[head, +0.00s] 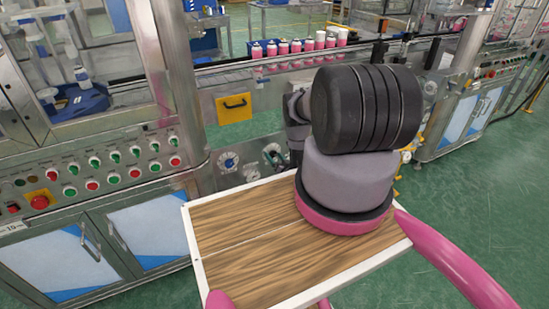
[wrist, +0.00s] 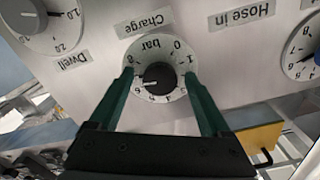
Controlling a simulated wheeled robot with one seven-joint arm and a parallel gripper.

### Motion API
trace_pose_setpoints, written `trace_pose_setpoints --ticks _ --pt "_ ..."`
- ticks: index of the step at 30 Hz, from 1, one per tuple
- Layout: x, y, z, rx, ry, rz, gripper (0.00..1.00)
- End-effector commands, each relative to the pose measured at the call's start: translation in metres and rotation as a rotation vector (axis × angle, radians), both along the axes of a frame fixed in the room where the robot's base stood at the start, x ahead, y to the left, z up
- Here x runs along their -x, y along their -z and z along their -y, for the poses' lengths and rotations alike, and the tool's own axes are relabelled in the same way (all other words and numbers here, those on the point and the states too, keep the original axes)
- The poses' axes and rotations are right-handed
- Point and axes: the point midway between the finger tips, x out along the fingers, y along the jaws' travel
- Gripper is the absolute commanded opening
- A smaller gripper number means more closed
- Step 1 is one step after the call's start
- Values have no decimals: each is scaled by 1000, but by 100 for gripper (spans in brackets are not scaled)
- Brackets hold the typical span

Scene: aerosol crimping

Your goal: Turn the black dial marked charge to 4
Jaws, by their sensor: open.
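The black charge dial (wrist: 157,77) sits in the middle of the wrist view, which shows the panel upside down. It has a round white face with numbers, the word bar, and a Charge label (wrist: 144,23). A white mark on the knob points to the lower left of the picture, toward the high end of the scale; the exact number is too small to read surely. My gripper (wrist: 159,75) is open, with one green finger at each side of the knob and a visible gap to it. In the head view my arm hides most of the gripper.
The Dwell dial (wrist: 42,14) and the Hose in gauge (wrist: 303,52) flank the charge dial. A yellow plate with a black handle (head: 235,107) is on the machine front above the dials. Red and green buttons (head: 113,178) lie to the left.

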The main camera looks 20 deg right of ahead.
Motion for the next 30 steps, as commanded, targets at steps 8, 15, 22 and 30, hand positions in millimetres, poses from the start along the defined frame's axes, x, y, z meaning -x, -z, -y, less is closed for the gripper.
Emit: trace_pose_setpoints --ticks 8,15,22,30 --pt "0 0 0 0 0 0 58" --pt "0 0 0 1 -1 0 0" --pt "0 0 0 35 -1 2 0" --pt "-1 -1 1 192 0 9 0"
